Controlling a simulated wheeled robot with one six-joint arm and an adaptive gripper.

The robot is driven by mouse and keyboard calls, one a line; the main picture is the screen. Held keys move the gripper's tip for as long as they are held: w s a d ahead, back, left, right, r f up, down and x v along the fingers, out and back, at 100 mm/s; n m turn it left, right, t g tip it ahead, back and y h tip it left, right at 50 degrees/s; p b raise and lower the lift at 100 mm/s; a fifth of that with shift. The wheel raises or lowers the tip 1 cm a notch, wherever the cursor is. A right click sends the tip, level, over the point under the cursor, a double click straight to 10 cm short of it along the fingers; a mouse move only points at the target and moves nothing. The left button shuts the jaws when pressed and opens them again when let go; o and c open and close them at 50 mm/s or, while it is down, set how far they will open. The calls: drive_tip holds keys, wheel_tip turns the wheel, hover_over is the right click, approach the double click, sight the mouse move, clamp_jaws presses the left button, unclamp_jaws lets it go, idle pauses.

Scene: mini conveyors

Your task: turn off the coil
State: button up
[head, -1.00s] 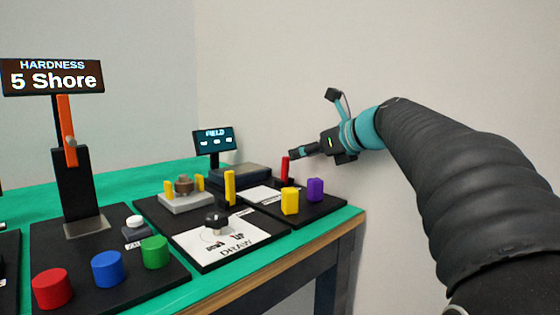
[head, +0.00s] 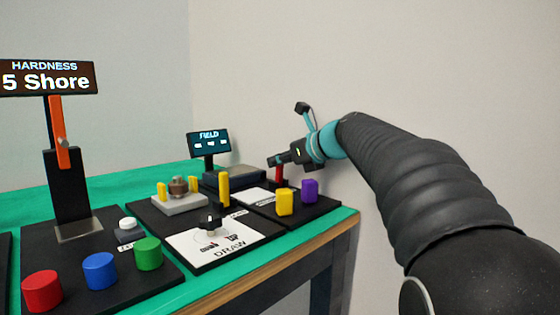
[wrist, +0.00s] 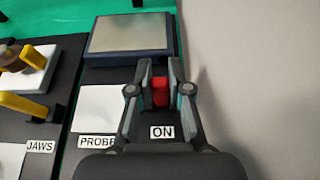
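The dark box with a grey top (wrist: 128,34), which I take for the coil unit, stands at the back of its black board, below the FIELD display (head: 208,142). A red switch lever (wrist: 160,92) rises in front of the box, with an ON label (wrist: 162,132) nearer the camera. My gripper (wrist: 161,70) is at the lever, with one finger on each side. The fingers are parted, and a narrow gap seems to show beside the lever. In the head view, my gripper (head: 272,161) is at the top of the red post (head: 278,174).
A yellow block (head: 284,202) and a purple block (head: 309,190) stand near the board's front edge. To the left are yellow posts (head: 223,188), a DRAW panel with a black knob (head: 210,223) and the hardness stand (head: 72,195). A wall is close on the right.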

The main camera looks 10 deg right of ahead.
drive_tip(key=shift+r+p, duration=0.15)
drive_tip(key=shift+p, duration=0.3)
clamp_jaws()
drive_tip(key=shift+w+r+p, duration=0.15)
drive_tip(key=shift+r+p, duration=0.05)
drive_tip(key=shift+p, duration=0.95)
drive_tip(key=shift+w+a+g+h+p, duration=0.1)
drive_tip(key=shift+g+h+p, duration=0.3)
drive_tip(key=shift+p, duration=0.65)
drive_tip(key=shift+f, duration=0.35)
drive_tip(key=o, duration=0.8)
unclamp_jaws()
